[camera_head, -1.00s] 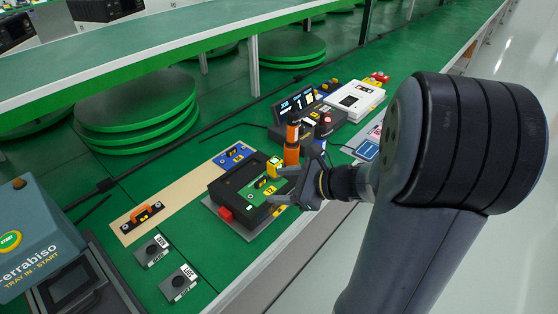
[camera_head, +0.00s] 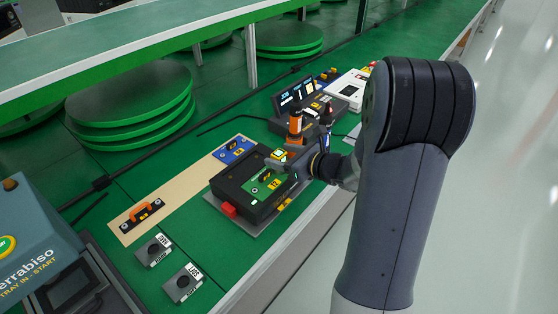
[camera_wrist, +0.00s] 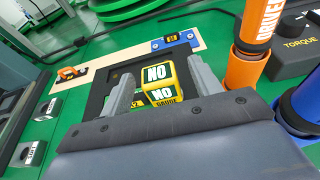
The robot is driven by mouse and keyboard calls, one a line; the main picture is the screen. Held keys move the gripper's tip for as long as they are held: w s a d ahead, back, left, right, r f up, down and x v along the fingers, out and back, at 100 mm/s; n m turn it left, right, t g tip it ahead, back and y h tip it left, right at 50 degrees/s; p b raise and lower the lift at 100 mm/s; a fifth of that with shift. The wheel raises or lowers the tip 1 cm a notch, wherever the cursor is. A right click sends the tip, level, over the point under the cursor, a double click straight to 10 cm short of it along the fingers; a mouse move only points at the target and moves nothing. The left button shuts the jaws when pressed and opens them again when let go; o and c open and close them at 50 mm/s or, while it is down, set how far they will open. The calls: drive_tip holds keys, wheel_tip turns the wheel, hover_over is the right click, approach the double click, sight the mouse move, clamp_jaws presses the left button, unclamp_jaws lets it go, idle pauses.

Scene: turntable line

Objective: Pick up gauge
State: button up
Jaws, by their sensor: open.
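The gauge is a yellow block with green and white labels reading "NO" and "GAUGE" (camera_wrist: 158,75). In the head view the gauge (camera_head: 278,155) shows small at the far right corner of a black fixture (camera_head: 232,189). My gripper (camera_wrist: 161,72) is open, with one grey finger on each side of the gauge in the wrist view. A gap shows beside the left finger; whether the right finger touches cannot be told. In the head view my gripper (camera_head: 289,166) is low at the gauge, and its fingers are partly hidden.
An orange driver holder (camera_wrist: 247,70) stands close to the right of my gripper, with a blue cylinder (camera_wrist: 302,108) nearer. A dark torque box (camera_wrist: 294,48) lies beyond. A tan strip (camera_head: 187,187) carries an orange-handled part (camera_head: 143,212) and a blue part (camera_head: 233,151).

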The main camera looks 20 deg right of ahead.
sight(274, 154)
drive_tip(key=x, duration=0.3)
drive_tip(key=shift+w+a, duration=0.1)
drive_tip(key=shift+c, duration=0.2)
drive_tip(key=c, duration=1.2)
clamp_jaws()
